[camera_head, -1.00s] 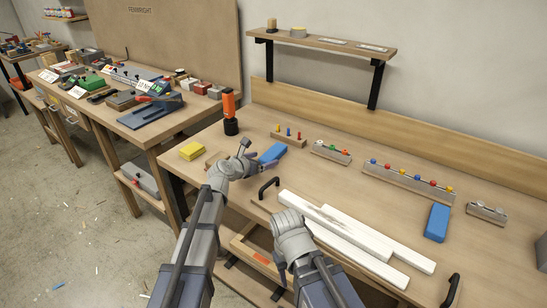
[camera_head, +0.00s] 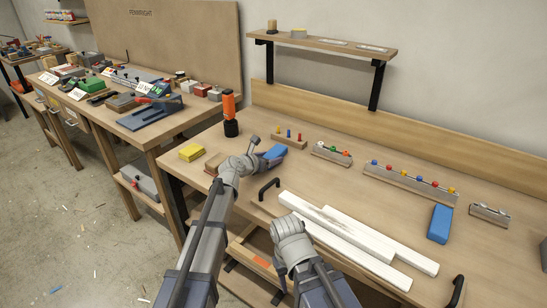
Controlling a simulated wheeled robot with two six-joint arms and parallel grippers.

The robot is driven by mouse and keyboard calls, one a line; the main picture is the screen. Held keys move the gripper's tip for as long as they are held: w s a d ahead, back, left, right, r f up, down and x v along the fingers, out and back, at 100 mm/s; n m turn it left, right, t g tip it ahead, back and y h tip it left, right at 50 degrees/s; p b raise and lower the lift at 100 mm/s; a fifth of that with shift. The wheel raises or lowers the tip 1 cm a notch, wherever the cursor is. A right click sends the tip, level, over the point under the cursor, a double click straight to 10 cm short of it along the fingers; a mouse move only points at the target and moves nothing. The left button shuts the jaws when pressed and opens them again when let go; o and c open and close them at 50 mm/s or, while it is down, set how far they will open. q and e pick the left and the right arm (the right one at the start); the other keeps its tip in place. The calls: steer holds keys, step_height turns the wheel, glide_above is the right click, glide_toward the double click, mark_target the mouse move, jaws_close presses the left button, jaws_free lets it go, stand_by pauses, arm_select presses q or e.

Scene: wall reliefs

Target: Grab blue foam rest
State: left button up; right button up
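A blue foam block (camera_head: 275,152) lies on the workbench by my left gripper. A second blue block (camera_head: 440,223) lies at the right side of the bench. My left gripper (camera_head: 265,150) is open, with its fingers spread at the near left end of the first block. One finger stands up on the left and the other lies low along the block's near side, partly hiding it. I cannot tell if they touch. My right gripper (camera_head: 291,243) hangs over the front edge of the bench, beside the white strips; its fingers do not show clearly.
White strips (camera_head: 350,240) lie across the bench front, near a black handle (camera_head: 269,188). A yellow block (camera_head: 191,152) and an orange-and-black tool (camera_head: 230,115) stand to the left. Racks of coloured knobs (camera_head: 410,182) line the back. Bare wood lies between.

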arm_select(q)
steer(key=c, duration=0.9)
steer(key=shift+r, duration=0.15)
